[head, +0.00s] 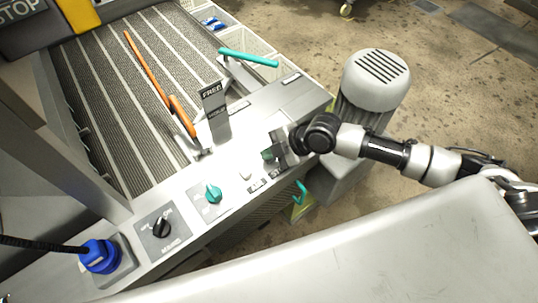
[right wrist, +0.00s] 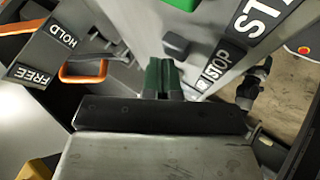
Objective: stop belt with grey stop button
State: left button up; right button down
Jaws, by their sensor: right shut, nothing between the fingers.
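The dark grey stop button (right wrist: 177,45) sits on the panel beside its STOP label (right wrist: 217,62) in the right wrist view. In the head view I cannot make the button out clearly near my right gripper (head: 270,156). This gripper is shut and empty, over the right part of the panel. Its green-dark fingertips also show in the right wrist view (right wrist: 162,80), just below the button in the picture. I cannot tell whether they touch the panel. A pale button (head: 246,174) lies to the left of the gripper. My left gripper is not in view.
A teal knob (head: 212,194) and a black rotary switch (head: 161,228) lie further left on the panel. The FREE/HOLD plate (head: 214,109) stands up behind it, near an orange bar (head: 146,68) over the belt (head: 95,90). A grey motor (head: 376,80) stands to the right.

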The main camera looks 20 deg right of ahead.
jog(key=shift+f, duration=0.2)
jog(key=shift+r, duration=0.15)
jog(key=shift+r+p, duration=0.7)
jog(key=shift+r, duration=0.1)
notch_tip(320, 180, up, 5)
jog(key=p, duration=0.4)
dwell(0.9)
